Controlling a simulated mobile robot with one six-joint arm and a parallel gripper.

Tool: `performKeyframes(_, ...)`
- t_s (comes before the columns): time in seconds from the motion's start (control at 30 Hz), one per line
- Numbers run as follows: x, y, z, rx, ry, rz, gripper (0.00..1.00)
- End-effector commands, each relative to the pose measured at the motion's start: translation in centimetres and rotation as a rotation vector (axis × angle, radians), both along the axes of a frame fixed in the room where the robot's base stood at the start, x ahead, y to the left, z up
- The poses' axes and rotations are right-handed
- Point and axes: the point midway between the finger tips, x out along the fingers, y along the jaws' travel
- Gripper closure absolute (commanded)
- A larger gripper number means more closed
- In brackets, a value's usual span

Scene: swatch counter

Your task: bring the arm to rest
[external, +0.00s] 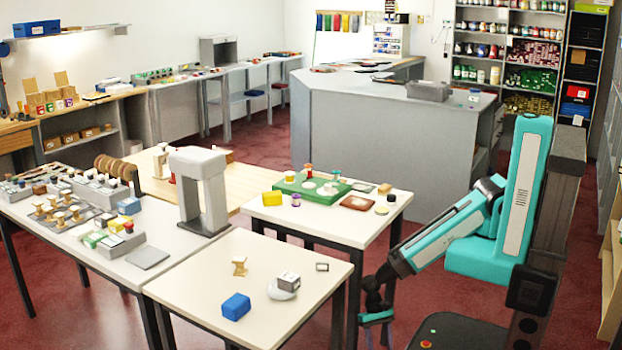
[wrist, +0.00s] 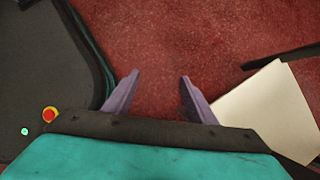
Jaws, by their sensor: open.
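My teal arm hangs low beside the near table in the external view. My gripper (external: 377,318) is at its end, below the level of the tabletop and to the right of the table. In the wrist view my gripper (wrist: 156,92) shows two purple fingers spread apart with only red floor between them. It is open and holds nothing.
The near table (external: 200,271) bears a blue block (external: 236,306), a small wooden piece (external: 239,265) and a grey-white cube (external: 289,281) on a round white piece. Its corner (wrist: 270,105) shows at right in the wrist view. Red floor (wrist: 170,35) is clear below.

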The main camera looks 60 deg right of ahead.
Motion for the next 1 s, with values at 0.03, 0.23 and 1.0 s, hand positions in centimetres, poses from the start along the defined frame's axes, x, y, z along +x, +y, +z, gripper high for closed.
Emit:
performKeyframes(0.03,0.2,-1.4,0.0,-0.01,0.008,-0.017,0.49)
performKeyframes(0.23,1.3,-5.7,-0.8,-0.035,0.008,-0.037,0.49)
performKeyframes(1.0,2.5,-24.6,-3.2,-0.064,-0.044,0.294,0.49)
